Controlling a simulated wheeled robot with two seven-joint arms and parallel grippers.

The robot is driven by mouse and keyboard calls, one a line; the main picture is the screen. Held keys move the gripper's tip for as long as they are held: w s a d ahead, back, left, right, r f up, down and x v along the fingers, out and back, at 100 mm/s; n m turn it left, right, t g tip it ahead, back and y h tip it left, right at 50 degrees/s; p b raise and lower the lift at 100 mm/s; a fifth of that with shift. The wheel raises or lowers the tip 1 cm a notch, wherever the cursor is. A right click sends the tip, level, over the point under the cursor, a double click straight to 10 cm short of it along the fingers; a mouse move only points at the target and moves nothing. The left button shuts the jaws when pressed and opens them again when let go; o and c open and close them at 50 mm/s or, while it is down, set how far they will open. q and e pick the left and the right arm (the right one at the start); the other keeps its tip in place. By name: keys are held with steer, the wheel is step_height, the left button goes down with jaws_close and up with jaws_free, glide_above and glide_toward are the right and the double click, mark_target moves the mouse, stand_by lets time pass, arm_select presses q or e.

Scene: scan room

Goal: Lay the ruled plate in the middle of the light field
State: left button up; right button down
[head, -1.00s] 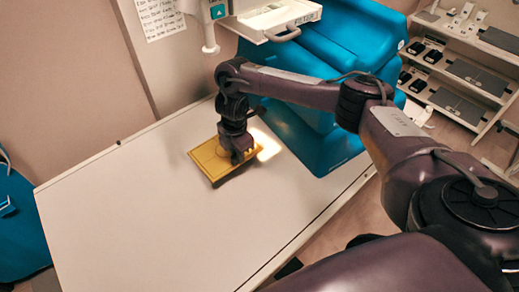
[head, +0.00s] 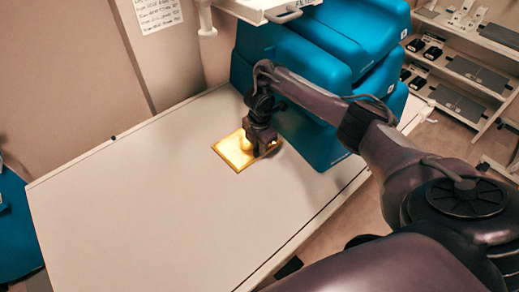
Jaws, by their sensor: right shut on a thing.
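The ruled plate (head: 233,152) is a flat yellow panel over the white table (head: 150,205), towards its far right side. My right gripper (head: 262,149) points down at the plate's right part and is shut on it. The fingertips are partly hidden by the gripper body. The light field shows as a bright glow on the plate around the gripper, and its edges on the table are hidden. I cannot tell whether the plate touches the table. My left gripper is not in view.
Blue padded blocks (head: 310,80) stand close behind and right of the gripper. A white unit with a handle (head: 284,15) hangs above the far edge. A shelf rack (head: 465,75) stands at the right. The table's left and near parts are clear.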

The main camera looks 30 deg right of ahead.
steer(key=shift+w, duration=0.1)
steer(key=c, duration=1.8)
jaws_free()
steer(key=shift+f, duration=0.15)
steer(key=o, duration=0.4)
steer(key=shift+o, duration=0.2)
step_height(320, 180, up, 12)
steer(key=p, duration=0.6)
steer(key=shift+r, duration=0.2)
steer(key=shift+f, duration=0.1)
